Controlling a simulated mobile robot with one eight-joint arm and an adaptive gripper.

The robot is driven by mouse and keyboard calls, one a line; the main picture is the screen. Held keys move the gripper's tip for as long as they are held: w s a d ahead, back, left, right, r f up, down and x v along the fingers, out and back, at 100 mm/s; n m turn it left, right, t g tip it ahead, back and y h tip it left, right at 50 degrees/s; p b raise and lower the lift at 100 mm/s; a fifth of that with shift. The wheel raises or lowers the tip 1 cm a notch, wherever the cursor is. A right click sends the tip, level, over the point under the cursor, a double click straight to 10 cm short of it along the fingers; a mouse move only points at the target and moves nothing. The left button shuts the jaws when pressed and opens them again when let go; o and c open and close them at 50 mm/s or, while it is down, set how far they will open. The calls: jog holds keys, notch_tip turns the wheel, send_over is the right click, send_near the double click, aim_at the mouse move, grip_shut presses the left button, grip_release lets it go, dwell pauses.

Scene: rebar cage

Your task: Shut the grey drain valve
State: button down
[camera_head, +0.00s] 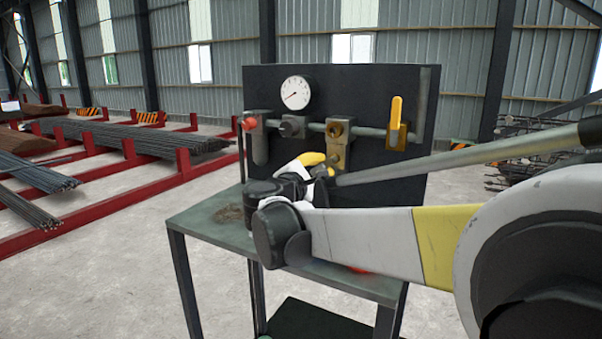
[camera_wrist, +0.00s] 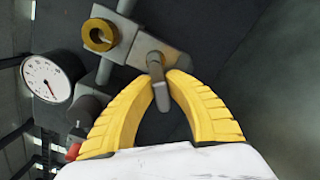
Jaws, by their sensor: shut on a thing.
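The grey drain valve's handle (camera_wrist: 160,92) is a short grey lever hanging from a grey block in the wrist view, pointing toward the bottom of the picture. My gripper (camera_wrist: 163,88) has its two yellow fingers closed around the lever, one on each side, with the lever's end showing between them. In the camera_head view my gripper (camera_head: 314,160) is in front of the dark panel, low under the pipe, and the arm and gripper hide most of the drain valve. How far the valve is turned cannot be told.
A dark panel (camera_head: 345,82) stands on a grey-green table (camera_head: 205,222). Red racks with rebar (camera_head: 120,136) stand left.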

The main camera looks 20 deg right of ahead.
jog(key=m, duration=0.3)
jog(key=shift+w+a+r+m+b, duration=0.2)
jog(key=shift+r+m+b, duration=0.1)
jog(key=shift+r+m, duration=0.35)
jog(key=shift+m, duration=0.65)
jog(key=shift+r+m, duration=0.2)
jog(key=shift+m, duration=0.7)
jog(key=c, duration=1.4)
grip_release()
jog(key=shift+r, duration=0.1)
jog(key=shift+a, duration=0.1)
jog(key=v, duration=1.2)
